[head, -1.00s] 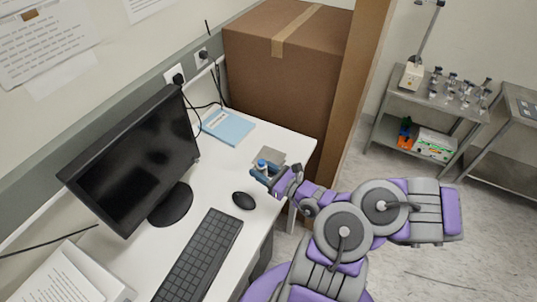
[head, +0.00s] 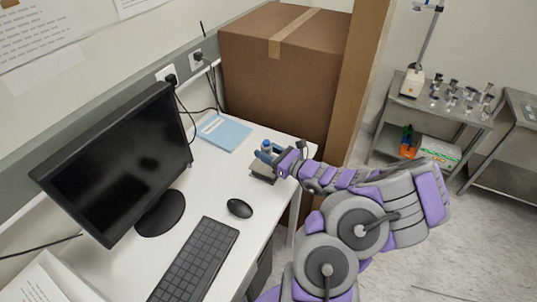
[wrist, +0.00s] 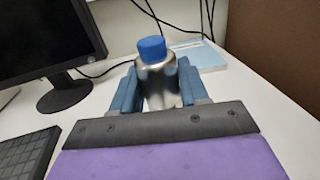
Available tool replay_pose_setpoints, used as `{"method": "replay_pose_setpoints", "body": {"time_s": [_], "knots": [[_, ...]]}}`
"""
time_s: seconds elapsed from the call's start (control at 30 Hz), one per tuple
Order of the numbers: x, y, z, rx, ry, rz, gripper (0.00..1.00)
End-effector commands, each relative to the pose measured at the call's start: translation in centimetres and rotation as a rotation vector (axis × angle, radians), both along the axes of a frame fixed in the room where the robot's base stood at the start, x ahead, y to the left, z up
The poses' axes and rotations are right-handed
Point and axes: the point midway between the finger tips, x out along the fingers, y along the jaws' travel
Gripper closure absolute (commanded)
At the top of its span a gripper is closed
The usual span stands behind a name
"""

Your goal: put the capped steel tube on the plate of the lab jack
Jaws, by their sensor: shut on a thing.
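The steel tube with a blue cap (wrist: 156,84) stands upright between the two fingers of my gripper (wrist: 155,88) in the wrist view. My gripper is shut on it, one blue finger on each side. In the head view the blue cap (head: 267,146) shows between the fingers of my gripper (head: 270,153). The lab jack (head: 262,172) is on the white desk, with its grey plate partly hidden by my gripper and the tube. The tube is over or at the plate; I cannot tell whether its base touches it.
A blue booklet (head: 224,132) lies behind on the desk. A mouse (head: 239,208), keyboard (head: 195,262) and monitor (head: 115,160) are to the left. A large cardboard box (head: 275,80) stands beyond the desk. Steel carts (head: 425,115) stand at the right.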

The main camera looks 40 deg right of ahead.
Motion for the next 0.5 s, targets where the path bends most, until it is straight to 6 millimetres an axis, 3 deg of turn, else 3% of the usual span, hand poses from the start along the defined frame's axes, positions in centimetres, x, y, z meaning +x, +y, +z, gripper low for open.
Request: {"method": "replay_pose_setpoints", "body": {"time_s": [0.33,0.5], "knots": [[1.9,-2.1,-0.3,-0.002,-0.003,0.002,0.91],[1.9,-2.3,-2.3,0.002,-0.001,0.001,0.91]]}}
